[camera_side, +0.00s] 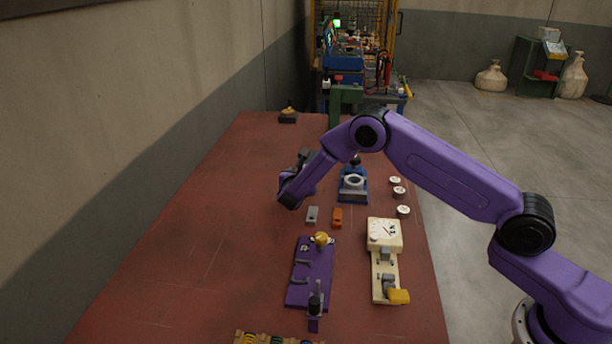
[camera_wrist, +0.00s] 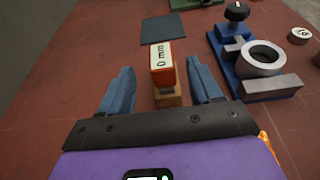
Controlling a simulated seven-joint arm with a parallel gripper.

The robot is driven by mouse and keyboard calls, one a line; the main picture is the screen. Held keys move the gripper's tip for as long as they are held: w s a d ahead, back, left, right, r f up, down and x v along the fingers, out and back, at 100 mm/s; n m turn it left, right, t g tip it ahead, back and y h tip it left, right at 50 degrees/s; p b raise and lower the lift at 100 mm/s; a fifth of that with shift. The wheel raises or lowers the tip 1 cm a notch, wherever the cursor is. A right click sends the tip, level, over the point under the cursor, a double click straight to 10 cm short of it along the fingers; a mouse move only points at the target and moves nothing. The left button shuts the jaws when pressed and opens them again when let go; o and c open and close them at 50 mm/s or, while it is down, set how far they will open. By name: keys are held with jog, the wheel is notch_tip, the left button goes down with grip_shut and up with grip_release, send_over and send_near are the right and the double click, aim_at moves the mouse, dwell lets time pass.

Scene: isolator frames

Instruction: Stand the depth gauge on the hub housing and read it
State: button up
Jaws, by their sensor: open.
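The depth gauge, an orange body with a white marked face (camera_wrist: 161,60), stands upright on a small tan block (camera_wrist: 168,98) in the wrist view. Its marks are too small to read surely. My gripper (camera_wrist: 160,72) is open, with one blue-grey finger on each side of the gauge and gaps showing between. The hub housing, a grey ring (camera_wrist: 262,56) in a blue fixture (camera_wrist: 225,52), is to the right of the gauge; the fixture also shows in the side view (camera_side: 353,196).
A dark flat plate (camera_wrist: 163,30) lies beyond the gauge. White discs (camera_side: 403,211) lie right of the fixture. Nearer the side camera are a grey block (camera_side: 312,215), an orange block (camera_side: 337,217), a purple board (camera_side: 318,262) and a dial board (camera_side: 384,228). The table's left side is clear.

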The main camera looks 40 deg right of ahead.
jog(key=shift+x, duration=2.8)
jog(key=shift+s+r, duration=0.1)
jog(key=c, duration=1.2)
